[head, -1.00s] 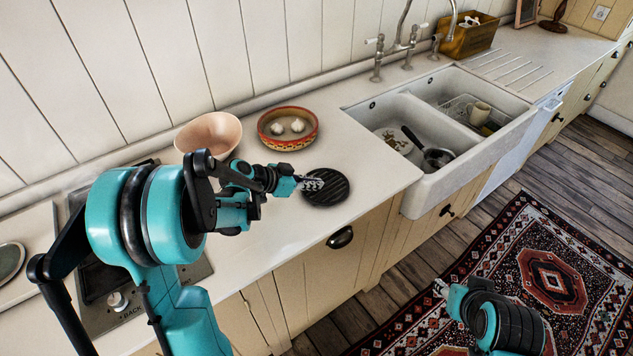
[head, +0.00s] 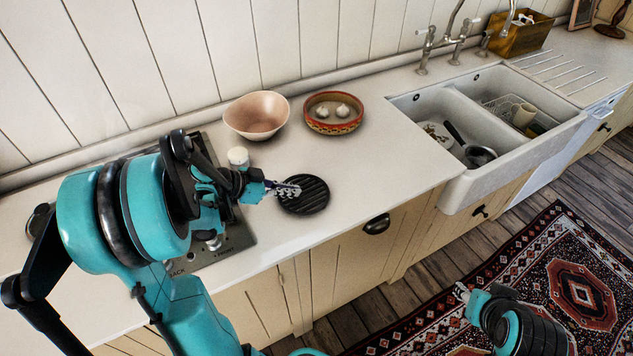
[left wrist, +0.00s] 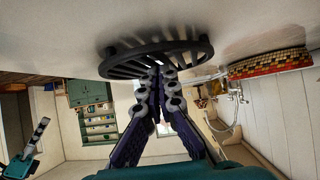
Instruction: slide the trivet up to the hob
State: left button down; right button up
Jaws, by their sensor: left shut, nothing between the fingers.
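The trivet (head: 305,197) is a round black slatted disc lying flat on the pale worktop. The hob (head: 232,242) is to its left, largely hidden behind my left arm; a strip of bare worktop shows between them. My left gripper (head: 289,190) is shut and empty, its fingertips at the trivet's hob-side part. In the left wrist view the shut fingertips (left wrist: 160,72) overlap the near slats of the trivet (left wrist: 190,50); whether they press on it is hard to tell. My right gripper (head: 462,290) is low over the floor, too small to read.
A pinkish bowl (head: 257,117) and a patterned red dish (head: 333,114) holding white bulbs stand behind the trivet. A small white-topped jar (head: 238,157) stands near the hob, behind my left gripper. The sink (head: 470,125) is to the right. Worktop right of the trivet is clear.

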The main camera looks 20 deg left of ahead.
aim_at(281, 199)
pick_arm(q)
jog(key=s+a, duration=0.3)
jog(key=s, duration=0.1)
jog(key=shift+a+f, duration=0.3)
jog(key=shift+a, duration=0.1)
jog(key=shift+a+r+p, duration=0.2)
jog(key=shift+r+p, duration=0.35)
jog(key=shift+r, duration=0.2)
notch_tip(281, 199, up, 9)
jog(key=s+d+f+n+y, duration=0.2)
jog(key=s+d+n+y, duration=0.1)
jog(key=d, duration=0.5)
jog(key=s+d+f+n+g+y, duration=0.1)
jog(key=s+d+n+y, duration=0.3)
jog(key=d, duration=0.4)
jog(key=shift+s+f+n, duration=0.7)
jog(key=shift+s+f, duration=0.1)
jog(key=shift+f, duration=0.05)
